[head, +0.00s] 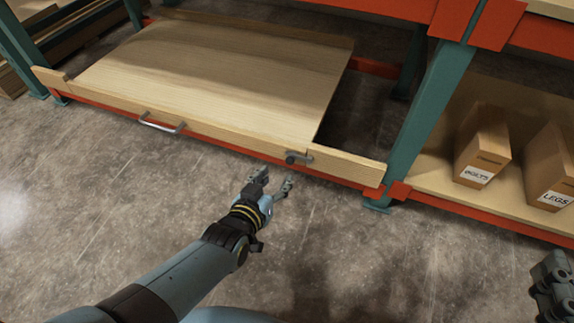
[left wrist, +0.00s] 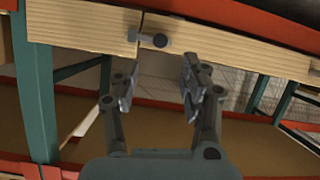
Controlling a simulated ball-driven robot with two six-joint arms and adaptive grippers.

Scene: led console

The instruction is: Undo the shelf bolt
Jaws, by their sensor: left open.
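The shelf bolt (head: 297,157) is a small dark metal bolt with a round knob on the wooden front rail (head: 215,128) of the low shelf, near the rail's right part. In the left wrist view the bolt (left wrist: 154,40) lies across a seam in the pale wood, its knob to the right. My left gripper (head: 275,178) is open and empty, in front of and just below the bolt, apart from it. In the left wrist view its fingertips (left wrist: 158,80) are spread below the bolt. A dark part of my right gripper (head: 553,284) shows at the lower right edge, cut off.
A metal pull handle (head: 162,124) is on the rail left of the bolt. A teal post (head: 432,105) stands to the right. Boxes labelled BOLTS (head: 483,150) and LEGS (head: 551,170) sit on the right shelf. The concrete floor (head: 120,190) in front is clear.

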